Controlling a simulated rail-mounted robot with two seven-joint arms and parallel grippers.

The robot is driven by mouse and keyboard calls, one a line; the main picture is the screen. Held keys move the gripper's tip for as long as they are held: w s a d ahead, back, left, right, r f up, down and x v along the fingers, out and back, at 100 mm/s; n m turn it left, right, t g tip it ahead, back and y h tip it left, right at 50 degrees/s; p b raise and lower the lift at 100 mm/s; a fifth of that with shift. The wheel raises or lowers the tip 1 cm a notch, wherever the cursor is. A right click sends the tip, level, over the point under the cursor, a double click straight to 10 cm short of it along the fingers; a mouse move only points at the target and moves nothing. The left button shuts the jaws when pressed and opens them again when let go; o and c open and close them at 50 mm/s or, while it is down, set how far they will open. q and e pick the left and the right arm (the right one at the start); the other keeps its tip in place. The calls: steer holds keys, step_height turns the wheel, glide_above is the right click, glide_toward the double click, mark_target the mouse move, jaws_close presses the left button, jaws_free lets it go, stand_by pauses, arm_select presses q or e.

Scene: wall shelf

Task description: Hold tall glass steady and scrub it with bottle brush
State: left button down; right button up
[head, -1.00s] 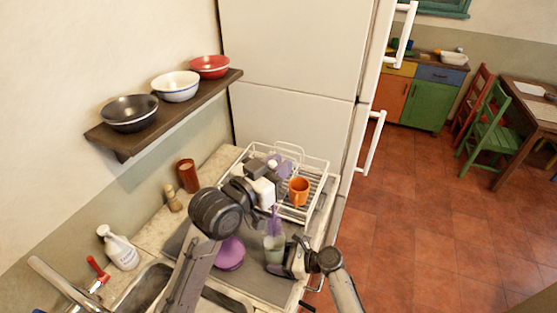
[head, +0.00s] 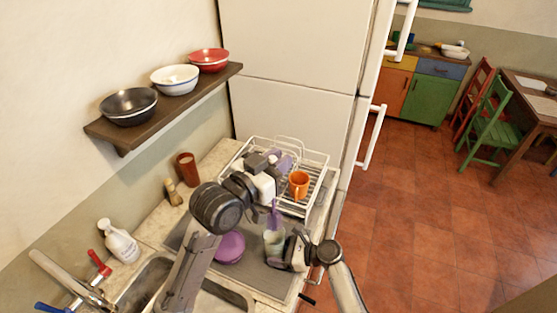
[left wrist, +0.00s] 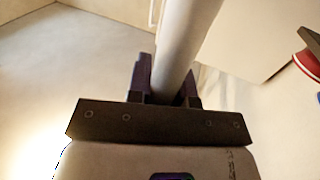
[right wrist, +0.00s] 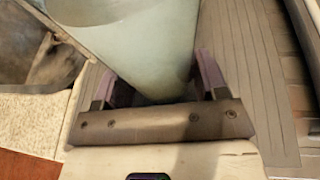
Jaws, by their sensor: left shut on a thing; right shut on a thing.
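The tall glass (head: 274,243), pale and see-through, stands upright over the grey counter mat in the head view. My right gripper (head: 287,251) is shut around it from the right. The glass also fills the space between the right fingers in the right wrist view (right wrist: 130,40). My left gripper (head: 281,168) is above the glass, shut on the bottle brush. The brush's pale handle (left wrist: 182,50) lies between the left fingers. Its purple bristles (head: 274,214) point down at the glass mouth; I cannot tell how deep the tip sits.
A white dish rack (head: 317,172) with an orange mug (head: 299,185) stands behind. A purple round item (head: 230,247) lies left of the glass. The sink (head: 147,285), soap bottle (head: 118,241) and brown cup (head: 187,168) are left. A shelf (head: 150,120) holds bowls.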

mark_target(279, 208)
arm_select(q)
steer(key=shift+f, duration=0.1)
steer(key=shift+f, duration=6)
steer(key=shift+r, duration=0.1)
stand_by(0.5)
stand_by(0.3)
steer(key=shift+r, duration=2.25)
